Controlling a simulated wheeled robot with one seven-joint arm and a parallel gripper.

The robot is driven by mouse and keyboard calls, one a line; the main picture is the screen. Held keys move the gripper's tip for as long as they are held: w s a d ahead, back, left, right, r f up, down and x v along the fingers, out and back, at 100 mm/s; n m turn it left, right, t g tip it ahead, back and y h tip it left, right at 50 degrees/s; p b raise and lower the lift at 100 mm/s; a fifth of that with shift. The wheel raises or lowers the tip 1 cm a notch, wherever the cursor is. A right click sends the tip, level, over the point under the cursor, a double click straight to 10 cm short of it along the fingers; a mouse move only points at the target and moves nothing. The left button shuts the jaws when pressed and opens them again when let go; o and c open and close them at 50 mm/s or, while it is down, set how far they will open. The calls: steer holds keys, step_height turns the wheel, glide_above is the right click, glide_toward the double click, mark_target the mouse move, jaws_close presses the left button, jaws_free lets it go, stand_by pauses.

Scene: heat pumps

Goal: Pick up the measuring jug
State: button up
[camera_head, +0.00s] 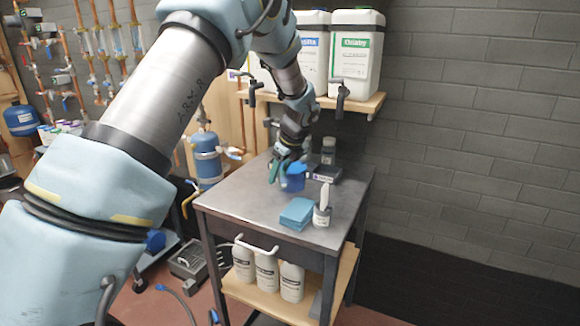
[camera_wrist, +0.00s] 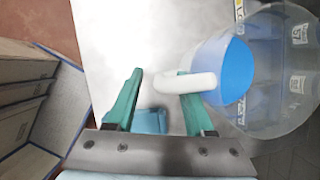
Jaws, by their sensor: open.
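The measuring jug shows in the wrist view as a clear round vessel (camera_wrist: 268,112) with blue inside and a white handle (camera_wrist: 190,83) pointing left. In the head view its blue part (camera_head: 297,177) stands on the grey metal cart top (camera_head: 250,205). My gripper (camera_wrist: 160,73) is open, with green fingers. The handle's left end lies between the fingertips in the picture, and the handle overlaps the right fingertip; I cannot tell whether they touch. In the head view my gripper (camera_head: 278,170) is just left of the jug, partly covering its surroundings.
A light-blue folded cloth stack (camera_head: 297,213) and a small bottle with a white top (camera_head: 322,208) stand at the cart's front. A dark bottle (camera_head: 328,150) and a dark box (camera_head: 326,173) are behind the jug. A shelf (camera_head: 365,105) with white canisters (camera_head: 355,50) overhangs the back.

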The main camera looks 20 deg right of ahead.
steer(key=shift+w+a+f, duration=0.1)
steer(key=shift+w+f, duration=0.15)
steer(key=shift+f, duration=0.3)
jaws_close()
steer(key=shift+r, duration=0.1)
stand_by(0.9)
